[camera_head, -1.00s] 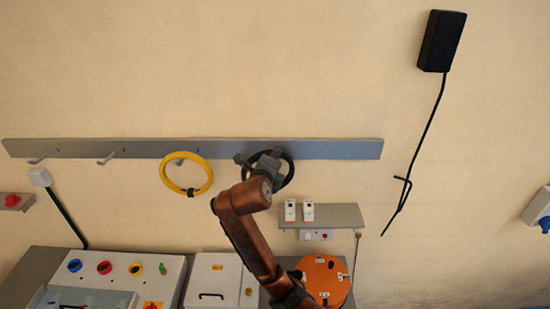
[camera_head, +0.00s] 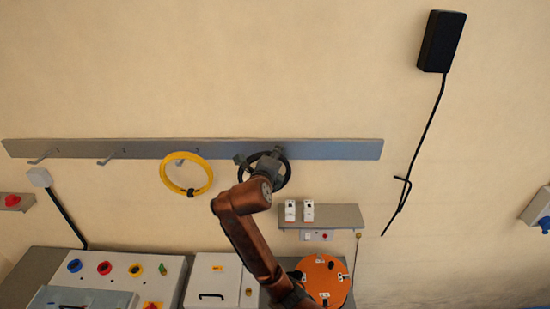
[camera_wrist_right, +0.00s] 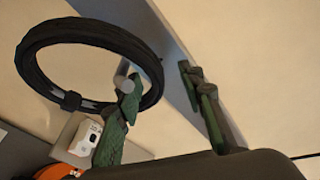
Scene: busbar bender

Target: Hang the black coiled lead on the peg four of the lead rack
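The black coiled lead (camera_head: 286,178) is at the lead rack (camera_head: 330,149), on the fourth peg position from the left. In the right wrist view the black coil (camera_wrist_right: 58,32) is a ring around the pale tip of a peg (camera_wrist_right: 122,76), which lies inside the ring near its rack-side edge. My right gripper (camera_head: 259,155) is in front of it. Its green-padded fingers (camera_wrist_right: 160,88) stand wide apart, one on each side of the coil's edge, with no grip visible. The wrist partly hides coil and peg in the head view. My left gripper is not in view.
A yellow coil (camera_head: 208,172) hangs on the third peg, left of my gripper. Two pegs further left are bare. A small shelf (camera_head: 345,215) with two white modules is below right. An orange disc (camera_head: 322,283) and control boxes (camera_head: 115,270) stand below.

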